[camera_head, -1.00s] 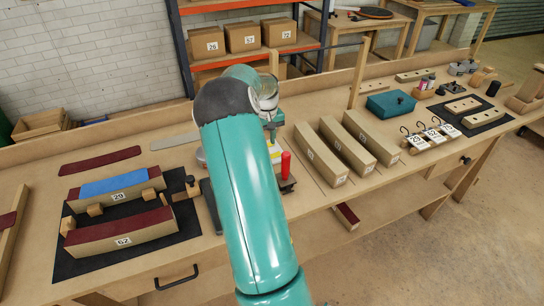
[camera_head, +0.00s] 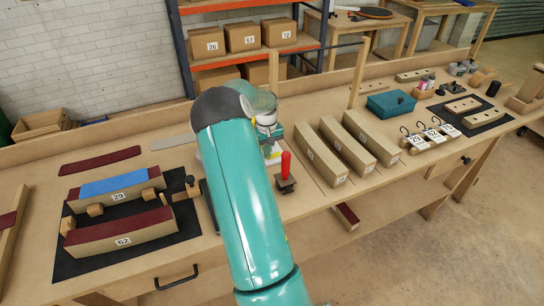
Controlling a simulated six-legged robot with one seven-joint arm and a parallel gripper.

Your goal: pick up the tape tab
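I cannot make out the tape tab for certain. A small white and yellow item (camera_head: 272,153) lies on the bench just behind my teal arm and is partly covered by it. A blue strip (camera_head: 115,183) lies along the top of the block marked 29, at the left. The end of my arm, with my gripper (camera_head: 273,132), reaches down over the bench by the white and yellow item. The fingertips are too small and too hidden to tell whether they are open or touch anything.
A red-handled tool (camera_head: 286,168) stands upright just right of my arm. Long cardboard-coloured blocks (camera_head: 345,152) lie to its right. A dark mat (camera_head: 72,266) with blocks is at the left. A teal box (camera_head: 391,104) and hooked weights (camera_head: 433,137) are farther right.

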